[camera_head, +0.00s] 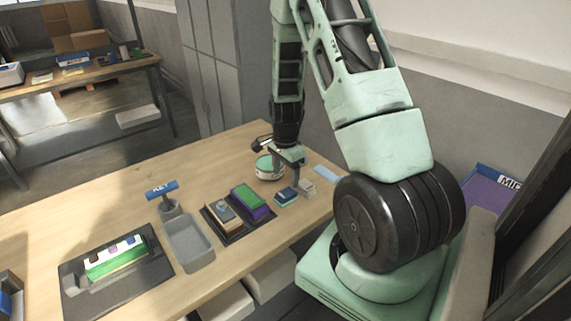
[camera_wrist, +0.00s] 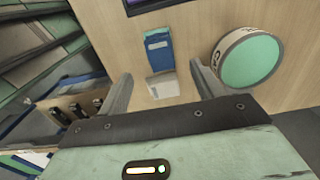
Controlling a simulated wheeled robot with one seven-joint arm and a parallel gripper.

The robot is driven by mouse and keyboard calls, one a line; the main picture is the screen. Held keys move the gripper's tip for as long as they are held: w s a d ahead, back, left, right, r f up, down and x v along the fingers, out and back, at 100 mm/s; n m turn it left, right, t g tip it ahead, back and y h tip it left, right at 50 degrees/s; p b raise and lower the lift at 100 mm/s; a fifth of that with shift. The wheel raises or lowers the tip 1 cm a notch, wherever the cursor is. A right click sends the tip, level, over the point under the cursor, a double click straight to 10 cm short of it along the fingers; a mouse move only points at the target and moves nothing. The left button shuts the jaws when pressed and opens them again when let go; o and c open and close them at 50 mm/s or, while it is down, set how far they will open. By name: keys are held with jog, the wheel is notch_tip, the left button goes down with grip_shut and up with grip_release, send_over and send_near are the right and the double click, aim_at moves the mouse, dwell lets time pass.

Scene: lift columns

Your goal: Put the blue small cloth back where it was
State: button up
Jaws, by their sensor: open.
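A small blue folded item (camera_head: 286,196), which looks like the blue small cloth, lies on the wooden table near its front right edge. In the wrist view the blue item (camera_wrist: 158,52) shows a pale band and lies beyond the fingertips. A small whitish block (camera_head: 307,187) sits right beside it; in the wrist view this block (camera_wrist: 163,86) lies between the fingers. My gripper (camera_head: 292,176) is open and empty, low over the table by these two things. Its fingers (camera_wrist: 163,84) stand apart on either side of the block. Whether they touch anything is unclear.
A round tin with a green top (camera_head: 269,168) stands close behind my gripper. A light blue flat strip (camera_head: 325,174) lies to the right. A dark tray (camera_head: 239,225) with green and brown blocks, a grey bin (camera_head: 190,246) and a dark mat (camera_head: 75,291) are left. The table's back left is clear.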

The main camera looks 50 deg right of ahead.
notch_tip(320, 180, up, 5)
jog(key=a+r+n, duration=0.3)
jog(key=a+n, duration=0.1)
jog(key=a, duration=0.4)
jog(key=a+r+n+y, duration=0.15)
jog(key=a+n, duration=0.25)
jog(key=a, duration=0.4)
jog(key=a+r+n, duration=0.3)
jog(key=a+n, duration=0.1)
jog(key=a, duration=0.4)
jog(key=s+a+r+n, duration=0.2)
jog(key=s+a+n, duration=0.6)
jog(key=s+a+r+n, duration=0.3)
jog(key=s+a+n, duration=0.5)
jog(key=s, duration=0.1)
jog(key=shift+a+r+h+b, duration=0.15)
jog(key=shift+a+h+b, duration=0.15)
jog(key=shift+h, duration=0.15)
jog(key=shift+s, duration=0.1)
